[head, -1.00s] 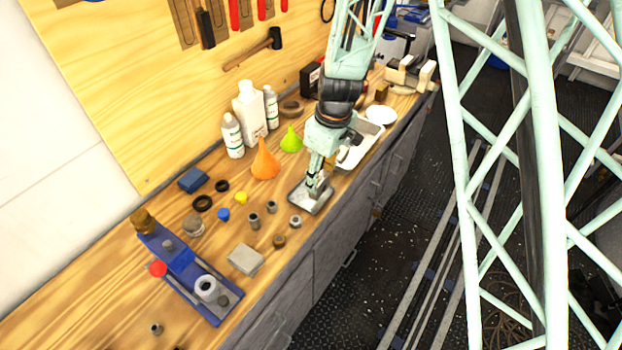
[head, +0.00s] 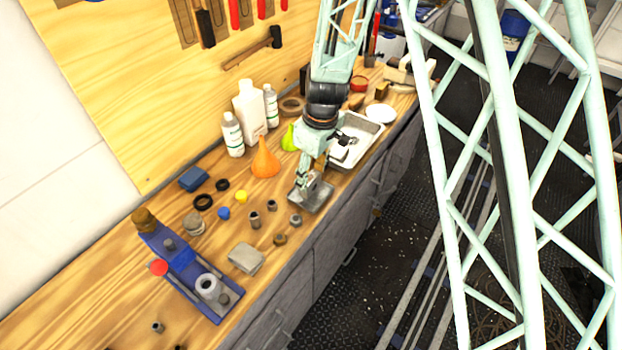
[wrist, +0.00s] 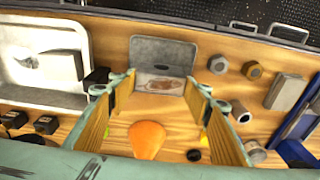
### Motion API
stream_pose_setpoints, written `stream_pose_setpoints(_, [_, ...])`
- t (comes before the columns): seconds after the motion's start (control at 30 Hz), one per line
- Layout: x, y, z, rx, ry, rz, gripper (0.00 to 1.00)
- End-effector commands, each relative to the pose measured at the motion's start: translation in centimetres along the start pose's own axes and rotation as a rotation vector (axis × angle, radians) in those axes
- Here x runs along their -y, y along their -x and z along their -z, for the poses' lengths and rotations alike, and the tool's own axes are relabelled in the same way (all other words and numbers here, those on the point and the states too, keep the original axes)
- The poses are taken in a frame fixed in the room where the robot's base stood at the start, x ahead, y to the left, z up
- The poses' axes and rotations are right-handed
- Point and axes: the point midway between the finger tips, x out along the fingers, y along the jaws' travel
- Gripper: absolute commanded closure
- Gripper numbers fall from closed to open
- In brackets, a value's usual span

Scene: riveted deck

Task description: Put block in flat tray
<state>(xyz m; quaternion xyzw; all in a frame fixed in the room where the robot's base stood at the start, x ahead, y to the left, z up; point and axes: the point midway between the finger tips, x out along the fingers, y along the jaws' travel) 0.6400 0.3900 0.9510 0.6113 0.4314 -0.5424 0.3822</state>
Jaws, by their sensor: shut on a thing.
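A grey metal block (wrist: 158,83) sits between my fingertips in the wrist view, its face showing a brownish reflection. My gripper (head: 304,186) is shut on it, and the block is small and partly hidden in the head view. The shallow grey flat tray (head: 322,204) lies on the bench near its front edge. It also shows in the wrist view (wrist: 163,50), just past the block. My gripper is low at the tray's left side in the head view. I cannot tell whether the block touches the tray.
A deeper white tray (head: 370,128) stands to the right of the flat tray. An orange funnel (head: 265,160) and a green funnel (head: 288,138) stand behind. Several small fittings and a grey box (head: 246,259) lie to the left. A blue fixture (head: 185,270) is further left.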

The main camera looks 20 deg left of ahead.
Motion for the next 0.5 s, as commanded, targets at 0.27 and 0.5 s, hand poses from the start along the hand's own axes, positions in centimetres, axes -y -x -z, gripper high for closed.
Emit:
stream_pose_setpoints(0.27, [0.0, -1.8, -0.2, -0.001, -0.001, 0.0, 0.72])
stream_pose_setpoints(0.5, [0.0, -1.9, -0.2, -0.001, -0.001, -0.001, 0.72])
